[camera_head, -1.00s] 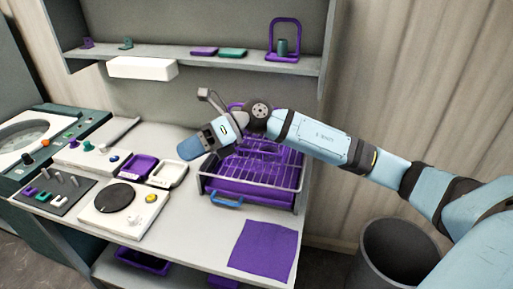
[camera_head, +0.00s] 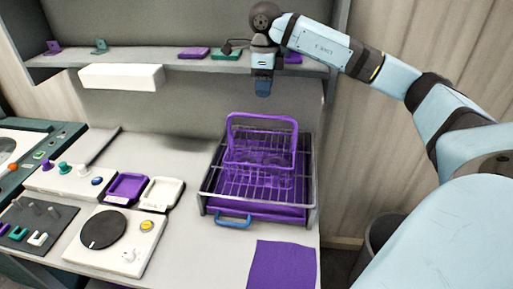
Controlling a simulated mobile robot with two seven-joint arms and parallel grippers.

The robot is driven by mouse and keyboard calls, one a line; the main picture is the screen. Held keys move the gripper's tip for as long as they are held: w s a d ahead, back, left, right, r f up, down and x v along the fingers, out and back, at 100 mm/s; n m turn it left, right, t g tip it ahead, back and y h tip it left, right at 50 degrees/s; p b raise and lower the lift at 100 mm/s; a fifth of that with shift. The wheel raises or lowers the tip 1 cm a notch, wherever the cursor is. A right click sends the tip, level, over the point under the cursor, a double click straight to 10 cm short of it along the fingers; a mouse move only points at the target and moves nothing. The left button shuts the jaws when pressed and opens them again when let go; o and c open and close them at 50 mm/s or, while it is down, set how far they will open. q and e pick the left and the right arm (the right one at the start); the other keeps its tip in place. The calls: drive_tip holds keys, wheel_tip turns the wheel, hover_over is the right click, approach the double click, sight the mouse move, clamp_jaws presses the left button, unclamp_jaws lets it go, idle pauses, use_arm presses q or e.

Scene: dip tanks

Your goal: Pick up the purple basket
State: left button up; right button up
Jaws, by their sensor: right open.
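The purple basket (camera_head: 261,153) has a tall looped handle (camera_head: 262,117) and stands upright at the back of a wire rack (camera_head: 212,190) on the bench. Its lower part blends with the purple interior behind the wires. My right gripper (camera_head: 263,88) points down above the handle, apart from it in the picture. It is open, though the gap between its fingers is hard to see from here. My left gripper is not in view.
A shelf (camera_head: 130,54) behind holds small purple and green items, partly hidden by my right arm. A hotplate (camera_head: 105,230), two small trays and a purple mat (camera_head: 283,265) lie on the bench. A dark bin (camera_head: 385,232) stands at right.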

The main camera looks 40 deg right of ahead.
wheel_tip(320, 180, down, 5)
drive_tip(key=shift+s+f+p, duration=0.1)
drive_tip(key=shift+p, duration=0.25)
drive_tip(key=shift+f, duration=0.5)
drive_tip(key=shift+a+f+p, duration=0.15)
drive_tip(key=shift+f+p, duration=0.15)
drive_tip(key=shift+f, duration=0.05)
drive_tip(key=f, duration=0.1)
drive_tip(key=f+p, duration=0.1)
drive_tip(key=f, duration=0.1)
drive_tip(key=shift+a+f, duration=0.25)
drive_tip(key=shift+f, duration=0.05)
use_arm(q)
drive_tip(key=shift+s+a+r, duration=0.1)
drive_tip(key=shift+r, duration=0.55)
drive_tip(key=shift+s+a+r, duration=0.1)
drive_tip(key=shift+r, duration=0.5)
use_arm(e)
drive_tip(key=shift+f, duration=0.5)
drive_tip(key=c, duration=0.3)
clamp_jaws()
